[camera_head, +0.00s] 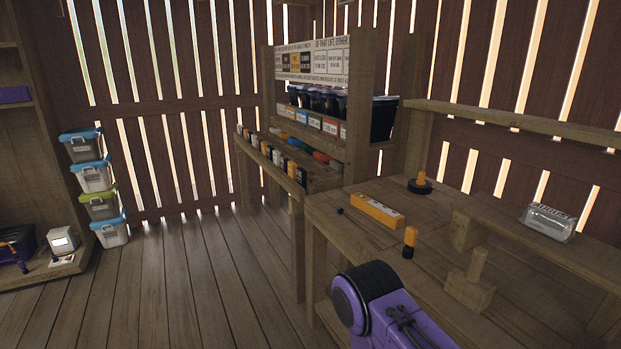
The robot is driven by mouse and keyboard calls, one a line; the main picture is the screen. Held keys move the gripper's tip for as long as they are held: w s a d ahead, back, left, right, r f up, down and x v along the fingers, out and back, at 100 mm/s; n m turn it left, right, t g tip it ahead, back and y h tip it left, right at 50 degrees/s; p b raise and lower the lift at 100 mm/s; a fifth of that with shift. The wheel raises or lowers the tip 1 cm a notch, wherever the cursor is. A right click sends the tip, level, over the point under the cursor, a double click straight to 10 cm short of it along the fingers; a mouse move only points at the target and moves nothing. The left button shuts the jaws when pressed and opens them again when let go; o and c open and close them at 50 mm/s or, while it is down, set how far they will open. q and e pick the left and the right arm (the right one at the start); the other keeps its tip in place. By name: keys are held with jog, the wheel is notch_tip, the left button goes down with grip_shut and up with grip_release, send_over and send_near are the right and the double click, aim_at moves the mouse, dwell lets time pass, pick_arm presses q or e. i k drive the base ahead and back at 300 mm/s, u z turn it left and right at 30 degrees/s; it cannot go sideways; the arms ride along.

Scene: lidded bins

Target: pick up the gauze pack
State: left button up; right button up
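A clear, glossy pack with dark print (548,222) lies on the raised wooden shelf at the right. It may be the gauze pack, but the print is too small to read. An orange and white box (377,211) lies on the workbench left of it. A purple and black link of my own arm comes in at the bottom, in front of the bench. Neither gripper's fingers show, and nothing is seen held.
The workbench (340,237) also bears an orange and black bottle (410,242), a wooden block with a peg (470,284) and a black and orange knob-like item (420,184). Stacked lidded bins (96,176) stand at the left. The floor (190,280) between is clear.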

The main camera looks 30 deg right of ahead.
aim_at(560, 227)
jog(key=i, duration=1.7)
jog(key=z, duration=4)
